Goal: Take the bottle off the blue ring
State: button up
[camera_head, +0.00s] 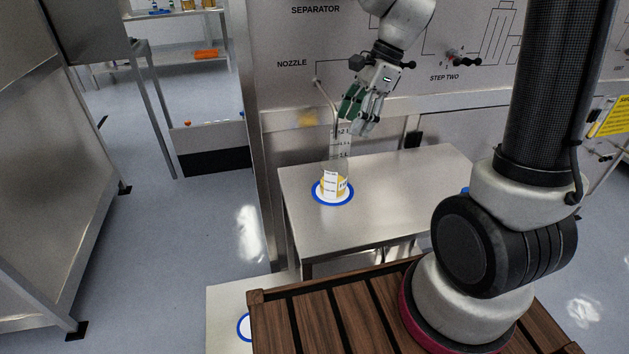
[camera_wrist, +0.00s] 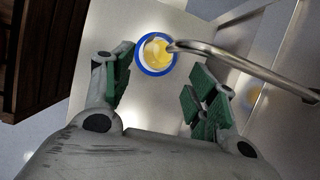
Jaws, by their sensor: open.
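The bottle (camera_head: 333,182) is clear, with a tall graduated neck, a white label and yellow contents. It stands upright on the blue ring (camera_head: 319,201) on a steel table. My gripper (camera_head: 358,122) is at the height of its upper neck, just right of it in the head view. In the wrist view, the yellow in the bottle (camera_wrist: 154,52) shows inside the blue ring (camera_wrist: 139,66), beyond my gripper (camera_wrist: 160,85). The green-padded fingers are spread, with nothing held between them. I cannot tell whether they touch the neck.
A bent metal nozzle pipe (camera_head: 325,94) reaches down from the panel close to the bottle's top. It also crosses the wrist view (camera_wrist: 245,66) right of the bottle. The steel table (camera_head: 420,180) is clear to the right. Another blue ring (camera_head: 242,327) lies on a lower pale surface.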

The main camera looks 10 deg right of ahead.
aim_at(337, 147)
jog(key=shift+m, duration=0.3)
jog(key=x, duration=0.8)
jog(key=shift+w+a+f, duration=0.3)
jog(key=shift+w+a, duration=0.05)
grip_shut()
